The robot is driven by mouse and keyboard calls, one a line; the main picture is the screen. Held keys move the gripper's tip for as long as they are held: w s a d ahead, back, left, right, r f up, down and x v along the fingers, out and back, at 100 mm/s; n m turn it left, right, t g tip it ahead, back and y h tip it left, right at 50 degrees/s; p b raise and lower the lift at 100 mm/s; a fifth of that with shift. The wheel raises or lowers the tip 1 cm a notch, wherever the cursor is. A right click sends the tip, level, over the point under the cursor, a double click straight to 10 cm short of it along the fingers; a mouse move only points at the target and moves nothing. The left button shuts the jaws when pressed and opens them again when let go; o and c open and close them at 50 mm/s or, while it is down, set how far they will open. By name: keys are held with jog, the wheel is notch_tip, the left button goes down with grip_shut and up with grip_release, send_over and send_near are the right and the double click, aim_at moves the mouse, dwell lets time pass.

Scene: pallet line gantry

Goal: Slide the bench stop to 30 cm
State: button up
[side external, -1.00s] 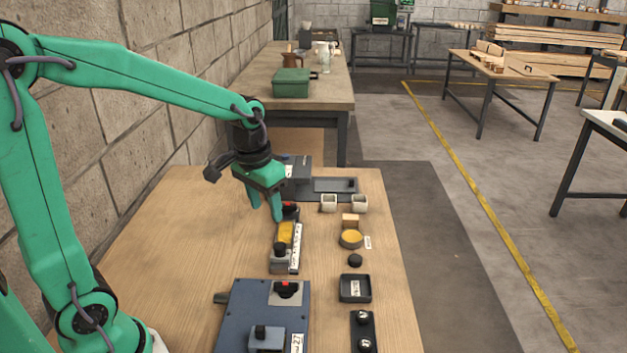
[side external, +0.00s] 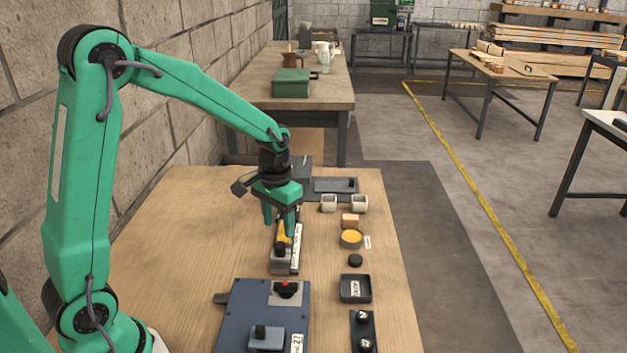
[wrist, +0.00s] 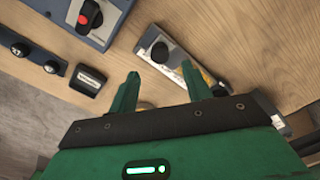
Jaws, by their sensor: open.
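The bench stop's rail (side external: 293,258) lies on the wooden bench, with a white scale strip along its right side and a yellow section (side external: 281,238). A grey block with a black knob (side external: 279,247) sits at its near end; the knob (wrist: 158,52) also shows in the wrist view. The scale's figures are too small to read. My gripper (side external: 279,229) is open and empty, pointing down over the middle of the rail, beyond the knob. In the wrist view, its right finger (wrist: 195,82) overlaps the rail, while the left shows against bare wood. The rail's far part is hidden.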

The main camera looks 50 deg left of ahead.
aim_at(280, 245)
jog(key=shift+f, duration=3.3)
grip_shut()
